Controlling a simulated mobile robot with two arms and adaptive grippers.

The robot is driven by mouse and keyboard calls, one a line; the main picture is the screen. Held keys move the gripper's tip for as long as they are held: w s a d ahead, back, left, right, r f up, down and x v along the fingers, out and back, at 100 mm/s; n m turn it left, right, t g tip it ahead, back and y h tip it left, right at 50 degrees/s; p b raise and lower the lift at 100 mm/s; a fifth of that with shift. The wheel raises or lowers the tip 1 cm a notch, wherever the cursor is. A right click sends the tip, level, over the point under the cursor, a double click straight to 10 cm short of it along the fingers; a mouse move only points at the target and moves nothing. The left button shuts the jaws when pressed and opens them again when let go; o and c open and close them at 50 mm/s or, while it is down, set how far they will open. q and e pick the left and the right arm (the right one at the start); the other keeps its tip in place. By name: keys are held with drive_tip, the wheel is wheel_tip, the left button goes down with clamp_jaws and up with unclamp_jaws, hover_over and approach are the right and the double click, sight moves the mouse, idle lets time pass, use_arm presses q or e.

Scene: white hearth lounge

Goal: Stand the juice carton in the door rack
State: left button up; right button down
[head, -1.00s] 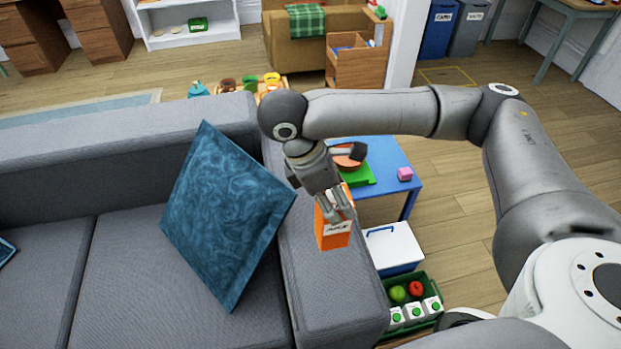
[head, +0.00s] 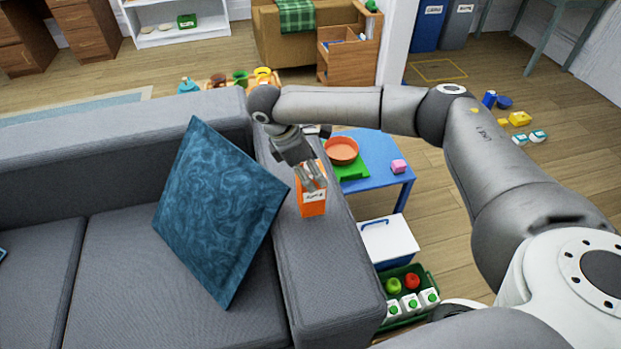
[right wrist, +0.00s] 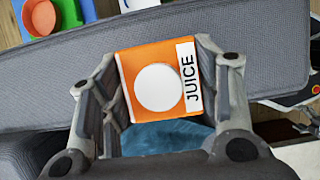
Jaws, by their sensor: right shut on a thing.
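The juice carton (head: 312,208) is orange with a white label. It is upright in the head view, over the grey sofa arm; I cannot tell whether it touches the arm. My right gripper (head: 312,178) is shut on its upper part. In the right wrist view the carton (right wrist: 135,68) shows its top, a round white cap and the word JUICE, with the right gripper's (right wrist: 160,98) fingers on either side. No door rack shows in either view. My left gripper is not in view.
A blue cushion (head: 215,215) leans on the grey sofa (head: 130,265). Right of the sofa arm stand a blue table (head: 388,183) with an orange pan (head: 341,150), a white-lidded box (head: 389,240) and a green crate (head: 433,283) of cartons and fruit. Open floor lies farther right.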

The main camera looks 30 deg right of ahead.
drive_tip(key=shift+w+f, duration=0.3)
wheel_tip(320, 180, down, 3)
drive_tip(key=shift+d+f, duration=0.1)
drive_tip(key=shift+c, duration=2.4)
unclamp_jaws()
drive_tip(key=shift+f, duration=0.1)
